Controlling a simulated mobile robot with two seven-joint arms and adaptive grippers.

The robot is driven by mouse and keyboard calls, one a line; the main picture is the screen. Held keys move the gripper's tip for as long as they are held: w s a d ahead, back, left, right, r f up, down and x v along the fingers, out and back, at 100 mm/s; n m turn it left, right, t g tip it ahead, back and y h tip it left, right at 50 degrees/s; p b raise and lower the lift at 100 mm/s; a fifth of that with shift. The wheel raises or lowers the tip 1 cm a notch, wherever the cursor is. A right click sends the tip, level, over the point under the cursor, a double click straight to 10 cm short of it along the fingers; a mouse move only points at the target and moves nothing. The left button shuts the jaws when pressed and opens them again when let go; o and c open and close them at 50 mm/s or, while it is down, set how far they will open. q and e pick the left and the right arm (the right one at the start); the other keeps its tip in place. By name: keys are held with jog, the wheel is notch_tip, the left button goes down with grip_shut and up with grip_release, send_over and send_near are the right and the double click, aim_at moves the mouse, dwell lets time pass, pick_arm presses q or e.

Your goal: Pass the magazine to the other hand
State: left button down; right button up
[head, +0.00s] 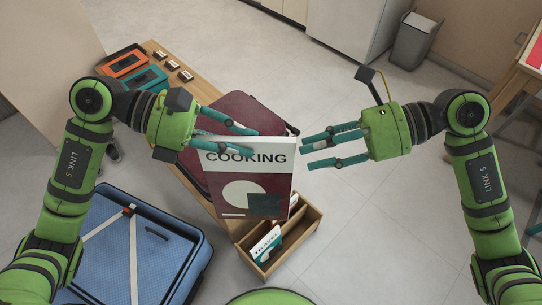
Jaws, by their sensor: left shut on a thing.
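The magazine (245,175) has "COOKING" across a white top band and a dark red cover with a pale circle. It is held upright in the air in the middle of the head view. My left gripper (256,143) is shut on the magazine's upper left part; one finger shows over its top edge. My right gripper (303,150) is open and empty just right of the magazine's upper right edge. Its fingers point left toward the magazine, with a small gap that I cannot judge in depth.
A wooden box (305,219) with dividers and a booklet (266,243) stands below the magazine on a wooden bench (207,100). A dark red suitcase (240,108) lies behind. Orange and teal trays (125,64) lie far left. Floor at right is clear.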

aim_at(260, 164)
jog(key=x, duration=1)
jog(key=shift+a, duration=0.3)
jog(key=shift+c, duration=0.4)
jog(key=shift+s, duration=0.1)
grip_shut()
pick_arm(q)
jog(key=c, duration=1)
grip_release()
jog(key=shift+c, duration=0.2)
